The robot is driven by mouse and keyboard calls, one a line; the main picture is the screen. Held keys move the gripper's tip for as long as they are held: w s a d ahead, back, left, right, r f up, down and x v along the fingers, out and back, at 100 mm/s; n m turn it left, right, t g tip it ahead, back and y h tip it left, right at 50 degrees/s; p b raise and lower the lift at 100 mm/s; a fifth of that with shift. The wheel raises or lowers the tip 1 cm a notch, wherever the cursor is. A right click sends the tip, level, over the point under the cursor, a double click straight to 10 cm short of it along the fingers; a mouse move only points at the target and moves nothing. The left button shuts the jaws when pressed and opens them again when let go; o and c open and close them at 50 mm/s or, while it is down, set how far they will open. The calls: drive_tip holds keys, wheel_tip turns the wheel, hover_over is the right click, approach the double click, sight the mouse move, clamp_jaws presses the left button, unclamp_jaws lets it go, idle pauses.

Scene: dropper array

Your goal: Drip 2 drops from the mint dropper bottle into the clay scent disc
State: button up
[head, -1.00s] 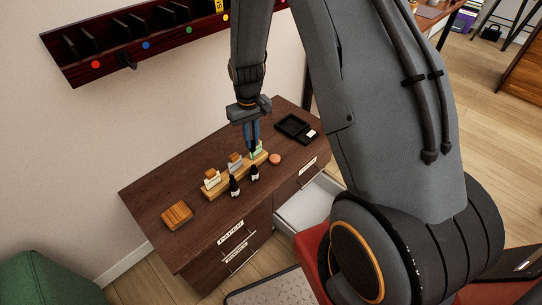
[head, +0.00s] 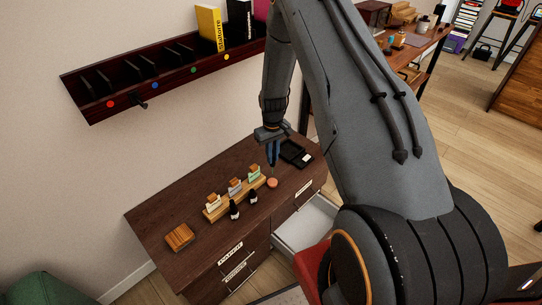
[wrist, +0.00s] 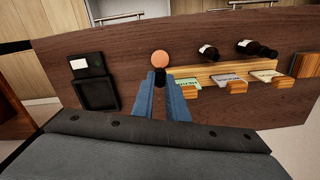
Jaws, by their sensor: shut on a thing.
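The clay scent disc (head: 272,184) is a small round orange-pink piece on the dark wooden top. It also shows in the wrist view (wrist: 161,57), just beyond my fingertips. My gripper (head: 273,163) points down above the disc, its blue fingers shut on a small dark thing (wrist: 159,76). I take this to be the mint dropper bottle; the fingers hide most of it, and its tilt and any drops cannot be made out. A green-labelled card (head: 254,177) stands at the right end of the wooden rack (head: 214,215), with no bottle in front of it.
A black tray (head: 295,153) lies right of the disc. A wooden slatted block (head: 179,236) is at the left. A drawer (head: 307,223) stands open below.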

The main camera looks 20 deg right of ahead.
drive_tip(key=shift+f, duration=0.1)
drive_tip(key=shift+f+b, duration=1.15)
drive_tip(key=shift+f, duration=0.65)
drive_tip(key=shift+o, duration=0.4)
clamp_jaws()
drive_tip(key=shift+c, duration=0.4)
unclamp_jaws()
clamp_jaws()
